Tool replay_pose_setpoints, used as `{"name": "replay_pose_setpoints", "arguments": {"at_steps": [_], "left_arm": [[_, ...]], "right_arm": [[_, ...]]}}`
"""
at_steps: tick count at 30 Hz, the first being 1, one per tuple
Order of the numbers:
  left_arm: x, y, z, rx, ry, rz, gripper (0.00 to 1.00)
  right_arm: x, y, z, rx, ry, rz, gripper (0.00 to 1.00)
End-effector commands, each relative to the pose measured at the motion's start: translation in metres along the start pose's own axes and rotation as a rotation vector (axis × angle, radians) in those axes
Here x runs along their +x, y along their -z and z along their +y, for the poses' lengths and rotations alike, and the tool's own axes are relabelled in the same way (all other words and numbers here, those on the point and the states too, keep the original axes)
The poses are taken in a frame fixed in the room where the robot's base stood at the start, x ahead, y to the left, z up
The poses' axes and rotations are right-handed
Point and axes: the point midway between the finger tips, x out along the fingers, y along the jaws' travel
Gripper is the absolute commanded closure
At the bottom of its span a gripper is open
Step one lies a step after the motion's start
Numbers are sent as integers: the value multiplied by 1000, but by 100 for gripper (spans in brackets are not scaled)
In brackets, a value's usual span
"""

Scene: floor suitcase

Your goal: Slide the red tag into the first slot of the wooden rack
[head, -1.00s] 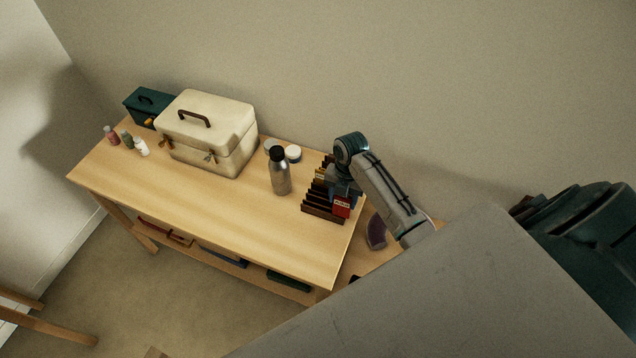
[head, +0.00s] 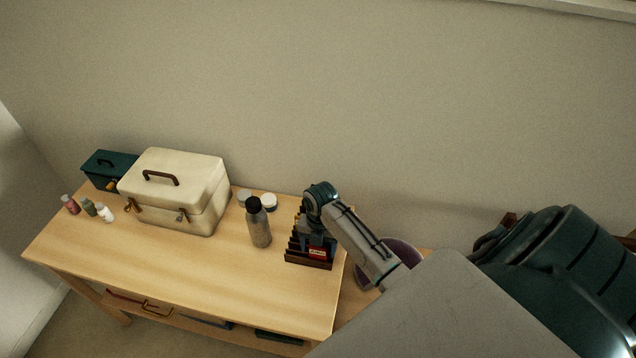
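The wooden rack (head: 296,258) is dark brown with several upright dividers, at the right end of the workbench. The red tag (head: 317,253) has a pale label with lettering and is at the rack's near right part, low against it. My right gripper (head: 318,243) points down over the rack and appears shut on the tag's top; its fingertips are small and partly hidden. I cannot tell how deep the tag sits in a slot. My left gripper is not in view.
A grey bottle with a black cap (head: 259,224) stands just left of the rack, with a white-lidded jar (head: 269,202) behind. A cream case (head: 178,193), a green box (head: 106,170) and small bottles (head: 89,207) stand further left. The front of the bench (head: 215,275) is clear.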

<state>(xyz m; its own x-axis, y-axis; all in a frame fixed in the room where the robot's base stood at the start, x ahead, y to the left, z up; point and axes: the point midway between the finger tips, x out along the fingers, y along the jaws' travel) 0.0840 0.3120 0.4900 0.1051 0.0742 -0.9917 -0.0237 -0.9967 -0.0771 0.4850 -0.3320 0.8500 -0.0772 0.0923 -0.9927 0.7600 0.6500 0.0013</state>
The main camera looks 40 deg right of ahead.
Motion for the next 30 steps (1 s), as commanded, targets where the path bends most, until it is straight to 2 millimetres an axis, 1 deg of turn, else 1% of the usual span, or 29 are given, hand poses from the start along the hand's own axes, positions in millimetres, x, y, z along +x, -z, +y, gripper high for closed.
{"name": "replay_pose_setpoints", "arguments": {"at_steps": [9, 13, 17, 22, 24, 26, 27, 30], "left_arm": [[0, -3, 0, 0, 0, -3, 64], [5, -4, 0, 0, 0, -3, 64], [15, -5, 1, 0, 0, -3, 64], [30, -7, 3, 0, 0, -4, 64], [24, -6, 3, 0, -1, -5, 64], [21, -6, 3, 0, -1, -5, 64], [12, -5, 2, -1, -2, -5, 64], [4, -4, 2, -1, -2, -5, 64]], "right_arm": [[-1, 0, 0, 0, 0, -1, 28], [-10, -2, 0, -1, -2, -4, 28], [-32, -2, 1, -1, -3, -5, 28], [-71, -2, 0, -2, -3, -7, 28], [-92, -1, 0, -1, -2, -5, 28], [-104, 0, 0, -1, -2, -3, 28], [-111, 1, 0, 0, 0, 0, 28], [-118, 0, 0, 0, 0, 1, 28]]}}
